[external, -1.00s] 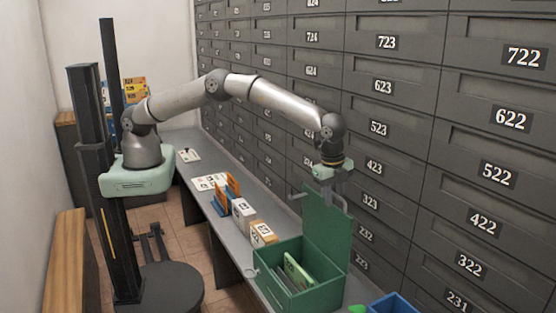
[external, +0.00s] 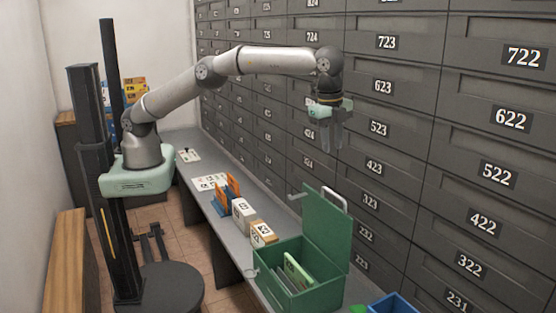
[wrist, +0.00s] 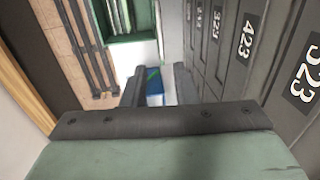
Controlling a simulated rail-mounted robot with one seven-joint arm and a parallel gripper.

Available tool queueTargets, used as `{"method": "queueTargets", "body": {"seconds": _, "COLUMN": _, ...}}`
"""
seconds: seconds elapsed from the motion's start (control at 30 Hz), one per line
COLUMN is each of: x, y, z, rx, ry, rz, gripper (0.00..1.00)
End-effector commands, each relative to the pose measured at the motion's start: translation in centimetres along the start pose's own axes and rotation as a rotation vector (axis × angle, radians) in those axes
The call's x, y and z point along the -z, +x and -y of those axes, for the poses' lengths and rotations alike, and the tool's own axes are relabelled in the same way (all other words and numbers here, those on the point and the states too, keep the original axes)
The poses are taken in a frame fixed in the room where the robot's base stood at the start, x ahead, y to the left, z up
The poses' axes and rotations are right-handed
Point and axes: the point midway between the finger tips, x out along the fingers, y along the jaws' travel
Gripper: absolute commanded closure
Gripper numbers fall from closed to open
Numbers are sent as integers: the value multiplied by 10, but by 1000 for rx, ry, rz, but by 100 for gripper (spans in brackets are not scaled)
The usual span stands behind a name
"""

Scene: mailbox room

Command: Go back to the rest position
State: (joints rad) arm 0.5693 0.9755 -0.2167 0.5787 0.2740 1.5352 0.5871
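My gripper (external: 328,142) hangs in the air in front of the grey mailbox wall, pointing down, well above the green box. In the wrist view its two fingers (wrist: 158,88) stand apart with a gap between them, and no held thing shows there. The green box (external: 318,292) stands on the counter with its lid (external: 325,225) raised and a pale handle (external: 335,198) at the lid's top. Flat items, one light green (external: 297,272), stand inside. The box's edge also shows in the wrist view (wrist: 133,52).
The mailbox wall (external: 380,125) runs close behind my gripper. On the narrow counter (external: 200,185) stand white-and-tan boxes (external: 262,234) and an orange-and-blue rack (external: 231,190). A blue bin (external: 395,304) is at the bottom edge. A wooden bench (external: 66,260) is at left.

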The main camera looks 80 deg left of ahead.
Motion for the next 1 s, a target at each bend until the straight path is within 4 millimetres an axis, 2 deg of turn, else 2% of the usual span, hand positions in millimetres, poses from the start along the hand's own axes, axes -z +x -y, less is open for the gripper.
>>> {"method": "queueTargets", "body": {"seconds": 0.67, "x": -3, "y": -5, "z": 2, "rx": 1, "ry": -7, "rz": 1, "gripper": 74}}
{"method": "queueTargets", "body": {"seconds": 0.77, "x": -21, "y": -16, "z": 8, "rx": 5, "ry": -43, "rz": 5, "gripper": 74}}
{"method": "queueTargets", "body": {"seconds": 0.87, "x": -60, "y": -34, "z": 16, "rx": 11, "ry": -125, "rz": 13, "gripper": 74}}
{"method": "queueTargets", "body": {"seconds": 0.97, "x": -117, "y": -52, "z": 19, "rx": 15, "ry": -245, "rz": 24, "gripper": 74}}
{"method": "queueTargets", "body": {"seconds": 1.0, "x": -143, "y": -56, "z": 17, "rx": 15, "ry": -299, "rz": 29, "gripper": 74}}
